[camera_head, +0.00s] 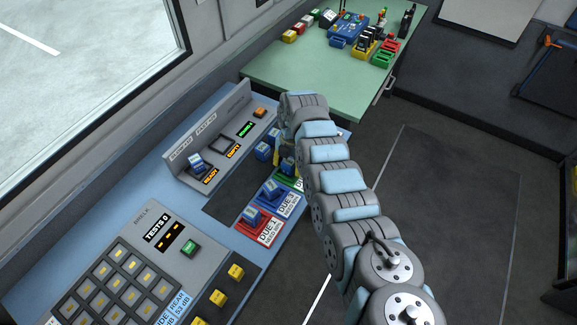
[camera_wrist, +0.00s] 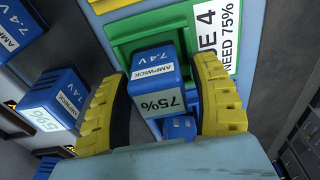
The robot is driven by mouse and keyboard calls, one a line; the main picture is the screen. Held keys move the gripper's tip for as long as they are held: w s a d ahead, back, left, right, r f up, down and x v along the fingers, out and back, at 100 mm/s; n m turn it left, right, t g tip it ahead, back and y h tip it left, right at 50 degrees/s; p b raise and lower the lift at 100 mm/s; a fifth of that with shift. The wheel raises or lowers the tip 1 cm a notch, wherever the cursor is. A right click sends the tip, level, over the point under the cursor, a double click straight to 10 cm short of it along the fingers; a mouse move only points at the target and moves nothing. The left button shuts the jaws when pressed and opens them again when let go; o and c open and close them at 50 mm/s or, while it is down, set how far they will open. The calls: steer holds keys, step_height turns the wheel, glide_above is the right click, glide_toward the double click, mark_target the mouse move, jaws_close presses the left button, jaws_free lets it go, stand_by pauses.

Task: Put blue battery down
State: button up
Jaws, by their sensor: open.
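The blue battery (camera_wrist: 154,62) shows in the wrist view with an "AMPWICK" label and a "75%" label. It stands between the two yellow fingers of my gripper (camera_wrist: 163,75), at a green tray (camera_wrist: 122,45) beside a card reading "NEED 75%". The fingers are open, with a gap showing on the battery's right side; the left side is close and contact is unclear. The battery's base is hidden, so I cannot tell fully how it rests. In the head view my gripper (camera_head: 284,164) is mostly hidden behind my arm, over the tray row.
More blue batteries (camera_wrist: 56,92) stand left of my gripper. In the head view a red tray (camera_head: 243,229) and a blue tray (camera_head: 291,205) each hold a battery. A grey charger (camera_head: 222,146) stands behind. The green table (camera_head: 270,75) carries several items.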

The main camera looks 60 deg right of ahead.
mark_target(290, 158)
steer(key=r, duration=0.4)
steer(key=d+r+b, duration=0.1)
steer(key=r, duration=0.3)
steer(key=r+b, duration=0.1)
steer(key=r, duration=0.3)
steer(key=shift+d, duration=0.25)
